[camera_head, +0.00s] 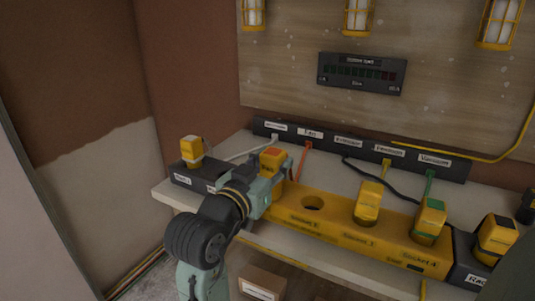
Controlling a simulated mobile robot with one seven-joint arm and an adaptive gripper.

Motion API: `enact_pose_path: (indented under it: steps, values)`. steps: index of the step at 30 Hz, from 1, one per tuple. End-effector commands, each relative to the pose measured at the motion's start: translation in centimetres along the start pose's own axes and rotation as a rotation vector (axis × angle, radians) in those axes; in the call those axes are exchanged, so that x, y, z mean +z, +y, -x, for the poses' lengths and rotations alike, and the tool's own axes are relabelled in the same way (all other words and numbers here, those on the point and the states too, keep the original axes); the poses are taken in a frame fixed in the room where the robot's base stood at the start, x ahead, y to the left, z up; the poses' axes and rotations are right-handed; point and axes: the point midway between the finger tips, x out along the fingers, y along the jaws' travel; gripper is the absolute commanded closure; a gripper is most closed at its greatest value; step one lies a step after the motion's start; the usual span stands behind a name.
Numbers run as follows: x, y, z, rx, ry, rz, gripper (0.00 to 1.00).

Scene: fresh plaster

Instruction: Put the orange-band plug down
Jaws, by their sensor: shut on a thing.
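The orange-band plug (271,158) is yellow with an orange top. It stands upright at the left end of the yellow socket strip (330,219). My gripper (270,181) is shut on it from the front left and hides its lower part, so I cannot tell whether it sits in a socket or just above the strip. The strip has an empty round hole (313,203) right of my gripper. A plain yellow plug (368,203) and a green-band plug (430,222) stand in the strip further right.
A white-band plug (192,151) stands on a black block (182,174) at left. A black-band plug (496,238) stands on another black block (466,270) at right. A labelled black cable bar (350,142) runs behind, with coloured cords. A cardboard box (263,284) is below the bench.

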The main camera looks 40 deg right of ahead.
Motion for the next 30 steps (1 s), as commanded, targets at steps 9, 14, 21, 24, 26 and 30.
enact_pose_path:
  steps: [9,14,21,24,26,30]
  values:
    - [0.4,-2.7,-3.0,0.002,0.0,-0.001,0.96]
    - [2.0,-3.2,-3.6,0.002,-0.003,0.005,0.96]
    - [4.0,-3.1,-3.5,0.002,0.001,0.0,0.96]
    - [4.0,-3.1,-3.5,0.002,0.002,-0.001,0.96]
    - [4.0,-3.1,-3.5,0.002,0.002,-0.001,0.96]
    - [4.3,-3.1,-3.5,0.002,0.001,0.0,0.96]
